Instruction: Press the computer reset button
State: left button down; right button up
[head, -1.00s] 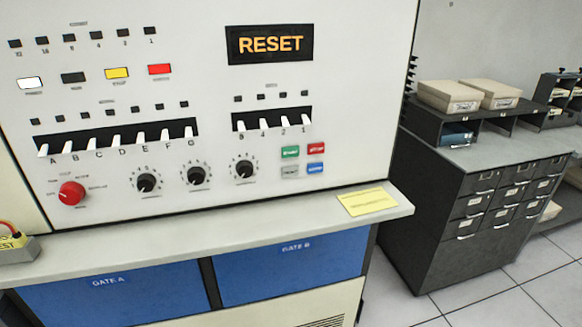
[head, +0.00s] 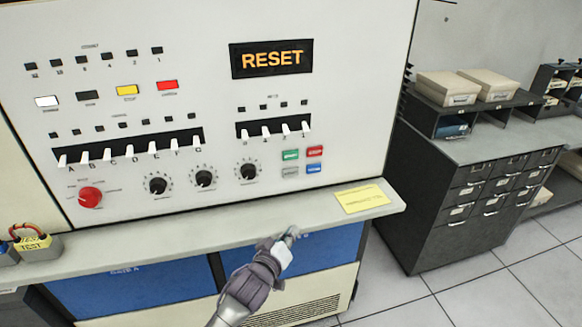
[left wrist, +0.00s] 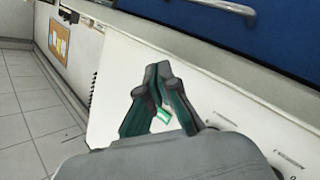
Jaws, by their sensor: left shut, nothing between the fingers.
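The cream computer panel (head: 130,25) fills the left and middle of the head view. Its display (head: 271,58) reads RESET in orange. A small block of buttons at its lower right holds a green button (head: 290,155), a red button (head: 315,151), a grey button (head: 290,172) and a blue button (head: 314,169). Their labels are too small to read. My left gripper (head: 291,233) is shut and empty, below these buttons and in front of the ledge.
A pale ledge (head: 190,232) juts out below the panel, with a yellow note (head: 361,198) on it. White switches, black knobs and a red knob (head: 90,198) stick out from the panel. A dark drawer cabinet (head: 440,220) stands right, beside open tiled floor (head: 480,290).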

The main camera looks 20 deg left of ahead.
aim_at(291, 173)
pick_arm(q)
jog(key=w+d+r+n+t+h, duration=0.1)
jog(key=w+r+t+h, duration=0.1)
jog(key=w+r, duration=0.2)
notch_tip(291, 173, up, 3)
jog(key=shift+w+d+r+t, duration=0.1)
jog(key=shift+w+d+t, duration=0.1)
jog(key=shift+d+t, duration=0.1)
jog(key=w+a, duration=0.1)
jog(key=w, duration=0.1)
jog(key=w+a+b, duration=0.1)
jog(key=w, duration=0.1)
jog(key=w+a+b, duration=0.1)
jog(key=w+a, duration=0.1)
jog(key=shift+w+a+f, duration=0.1)
jog(key=shift+w+f, duration=0.05)
jog(key=shift+f, duration=0.05)
jog(key=shift+w+a+r, duration=0.1)
jog(key=shift+w+a, duration=0.3)
jog(key=shift+w, duration=0.1)
jog(key=shift+w+a, duration=0.1)
dwell(0.8)
jog(key=shift+w+a, duration=0.15)
jog(key=shift+w, duration=0.1)
